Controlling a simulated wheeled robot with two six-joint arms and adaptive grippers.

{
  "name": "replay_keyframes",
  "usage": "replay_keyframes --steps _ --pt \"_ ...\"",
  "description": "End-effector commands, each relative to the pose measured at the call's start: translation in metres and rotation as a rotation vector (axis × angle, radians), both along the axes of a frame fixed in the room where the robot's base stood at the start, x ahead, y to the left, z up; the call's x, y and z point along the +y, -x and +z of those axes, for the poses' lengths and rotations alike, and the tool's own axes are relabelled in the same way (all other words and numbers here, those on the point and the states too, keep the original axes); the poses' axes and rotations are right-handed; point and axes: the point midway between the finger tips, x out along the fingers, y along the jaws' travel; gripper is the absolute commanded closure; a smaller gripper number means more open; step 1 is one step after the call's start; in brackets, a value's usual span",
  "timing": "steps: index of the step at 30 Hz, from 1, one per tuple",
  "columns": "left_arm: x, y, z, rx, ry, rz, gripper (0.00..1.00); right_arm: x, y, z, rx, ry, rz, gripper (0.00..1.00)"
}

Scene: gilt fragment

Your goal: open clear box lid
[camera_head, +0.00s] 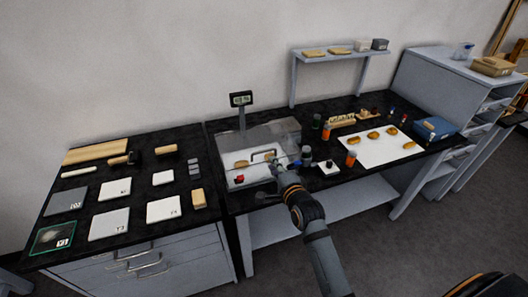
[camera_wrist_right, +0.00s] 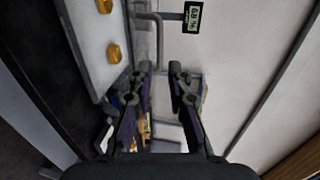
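The clear box (camera_head: 284,133) stands on the dark bench at the middle in the head view, with a see-through lid and a dark handle (camera_head: 263,152) at its front. Tan fragments and a small red item show through it. My right gripper (camera_head: 276,163) is at the front of the box, close to the handle; contact cannot be told. In the wrist view my right gripper (camera_wrist_right: 161,66) has its two fingers apart, with nothing clearly held between them. A grey curved bar (camera_wrist_right: 159,35) shows just beyond the fingertips. My left gripper is not in view.
A small display (camera_head: 241,99) stands behind the box and also shows in the wrist view (camera_wrist_right: 193,16). Small bottles, including an orange one (camera_head: 351,159), stand right of the box. A white sheet (camera_head: 383,148) holds several golden pieces. Pale tiles (camera_head: 109,223) lie left.

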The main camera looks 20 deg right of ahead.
Motion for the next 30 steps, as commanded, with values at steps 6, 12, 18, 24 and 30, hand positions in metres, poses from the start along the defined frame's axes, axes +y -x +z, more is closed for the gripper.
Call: replay_keyframes --steps 6,12,18,24,30 --pt "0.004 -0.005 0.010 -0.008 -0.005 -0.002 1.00 0.001 -0.036 -0.004 0.001 0.003 0.001 0.82" --pt "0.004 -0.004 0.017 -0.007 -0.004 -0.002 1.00 0.002 -0.077 -0.014 0.002 0.004 0.000 0.82" --pt "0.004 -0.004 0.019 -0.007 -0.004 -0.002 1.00 0.003 -0.097 -0.019 0.001 0.004 0.000 0.82" --pt "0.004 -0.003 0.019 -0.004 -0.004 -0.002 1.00 0.003 -0.100 -0.021 0.002 0.005 0.000 0.82" --pt "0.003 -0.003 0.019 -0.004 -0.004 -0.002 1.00 0.003 -0.100 -0.021 0.002 0.005 0.000 0.95"
